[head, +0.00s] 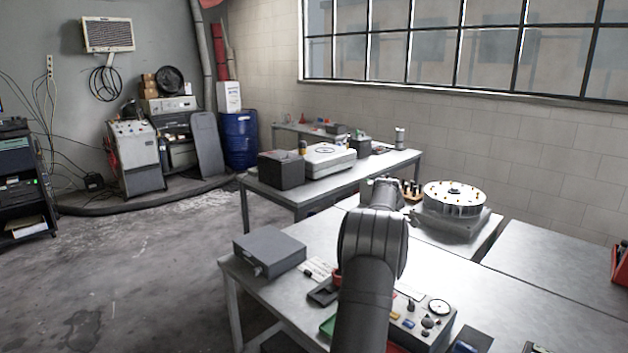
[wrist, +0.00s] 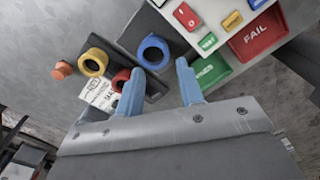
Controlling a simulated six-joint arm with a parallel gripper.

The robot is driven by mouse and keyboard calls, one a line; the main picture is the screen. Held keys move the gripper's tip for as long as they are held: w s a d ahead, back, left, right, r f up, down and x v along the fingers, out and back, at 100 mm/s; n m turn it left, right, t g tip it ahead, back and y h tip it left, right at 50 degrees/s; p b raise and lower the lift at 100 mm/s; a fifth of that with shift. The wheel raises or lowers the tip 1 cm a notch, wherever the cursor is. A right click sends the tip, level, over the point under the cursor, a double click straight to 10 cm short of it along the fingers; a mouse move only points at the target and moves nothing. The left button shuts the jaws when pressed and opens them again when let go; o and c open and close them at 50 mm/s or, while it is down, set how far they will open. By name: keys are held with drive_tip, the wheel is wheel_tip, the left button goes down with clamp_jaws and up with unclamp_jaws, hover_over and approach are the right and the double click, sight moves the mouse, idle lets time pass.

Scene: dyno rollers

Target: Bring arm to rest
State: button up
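My arm (head: 370,260) rises in the middle of the head view and reaches over the near metal table (head: 300,290). My gripper is hidden behind it there. In the wrist view my gripper (wrist: 160,84) shows two blue fingers spread apart, with no object held between them. Beyond the fingertips lie a blue ring (wrist: 153,50), a yellow ring (wrist: 94,62) and a red ring (wrist: 120,78) by a dark holder. The fingers appear apart from these, though the height is hard to tell.
A red FAIL tray (wrist: 257,32) and a green tray (wrist: 211,70) lie right of the fingers. A grey box (head: 270,252) stands at the table's left end and a control panel (head: 428,322) right of my arm. A round roller fixture (head: 454,200) stands behind. The right table (head: 560,265) is mostly clear.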

drive_tip(key=shift+w+a+f+n, duration=0.1)
drive_tip(key=shift+w+a+n, duration=0.1)
drive_tip(key=shift+w+a, duration=0.3)
drive_tip(key=shift+w+a+f+n, duration=0.1)
drive_tip(key=shift+w+a+n, duration=0.1)
drive_tip(key=shift+a, duration=0.45)
drive_tip(key=shift+s+d, duration=0.1)
idle(1.1)
